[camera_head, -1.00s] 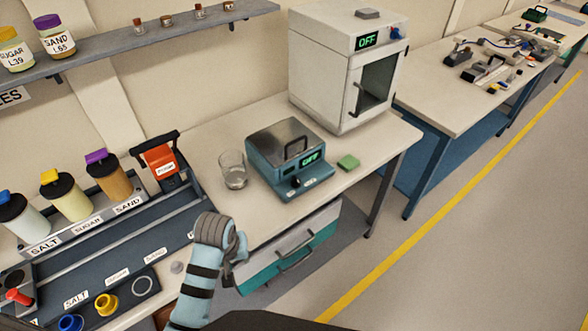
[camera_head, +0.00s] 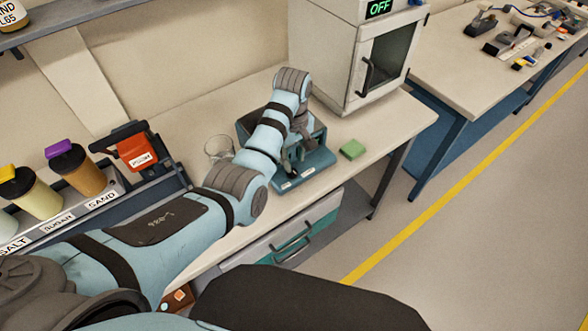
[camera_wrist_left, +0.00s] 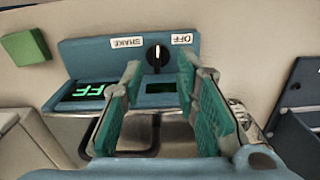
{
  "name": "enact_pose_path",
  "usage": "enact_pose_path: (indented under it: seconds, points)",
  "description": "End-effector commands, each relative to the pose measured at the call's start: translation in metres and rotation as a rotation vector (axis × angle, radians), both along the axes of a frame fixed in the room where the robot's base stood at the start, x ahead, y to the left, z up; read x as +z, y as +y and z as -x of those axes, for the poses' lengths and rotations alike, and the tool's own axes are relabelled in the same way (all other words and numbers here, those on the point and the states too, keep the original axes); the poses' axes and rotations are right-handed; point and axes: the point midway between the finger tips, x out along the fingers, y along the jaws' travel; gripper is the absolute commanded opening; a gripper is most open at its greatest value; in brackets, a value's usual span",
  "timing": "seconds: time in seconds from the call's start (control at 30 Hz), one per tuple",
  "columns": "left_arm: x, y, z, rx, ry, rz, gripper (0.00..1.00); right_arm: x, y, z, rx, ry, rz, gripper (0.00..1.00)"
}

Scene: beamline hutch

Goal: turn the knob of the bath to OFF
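The bath (camera_head: 318,160) is a teal box on the bench, largely covered by my left arm in the head view. In the left wrist view its front panel (camera_wrist_left: 100,58) carries a black knob (camera_wrist_left: 157,53) between the labels SHAKE and OFF. The knob's white mark lies between the two labels. A display (camera_wrist_left: 90,90) shows green letters, partly hidden by a finger. My left gripper (camera_wrist_left: 159,66) is open, one fingertip on each side of the knob in the picture; contact cannot be told. In the head view the gripper (camera_head: 292,160) is over the bath's front. My right gripper is not in view.
A glass beaker (camera_head: 218,146) stands left of the bath, close to my left arm. A green block (camera_head: 352,149) lies to its right. A white oven (camera_head: 335,60) with an OFF display stands behind. The bench's front right part is clear.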

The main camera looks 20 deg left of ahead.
Motion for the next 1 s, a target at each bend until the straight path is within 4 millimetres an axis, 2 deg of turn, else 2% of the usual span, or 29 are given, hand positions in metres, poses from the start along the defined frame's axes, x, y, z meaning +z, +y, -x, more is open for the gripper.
enact_pose_path:
  seconds: [0.03, 0.13, 0.3, 0.53, 0.73, 1.0]
  points:
    - [-0.015, 0.000, 0.001, 0.000, 0.004, -0.001, 0.28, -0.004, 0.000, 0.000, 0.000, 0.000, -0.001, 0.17]
    - [-0.037, 0.000, 0.000, -0.002, 0.002, -0.001, 0.28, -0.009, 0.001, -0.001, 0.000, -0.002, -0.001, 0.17]
    - [-0.055, -0.001, -0.001, -0.004, 0.000, 0.000, 0.28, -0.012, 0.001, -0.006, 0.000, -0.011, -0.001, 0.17]
    - [-0.055, -0.001, -0.001, -0.005, -0.001, 0.000, 0.28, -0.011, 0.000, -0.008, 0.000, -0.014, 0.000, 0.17]
    - [-0.055, -0.001, -0.001, -0.005, -0.001, 0.000, 0.00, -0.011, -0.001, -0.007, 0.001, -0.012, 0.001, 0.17]
    - [-0.055, -0.001, -0.001, -0.009, -0.001, -0.001, 0.00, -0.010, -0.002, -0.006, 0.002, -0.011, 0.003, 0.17]
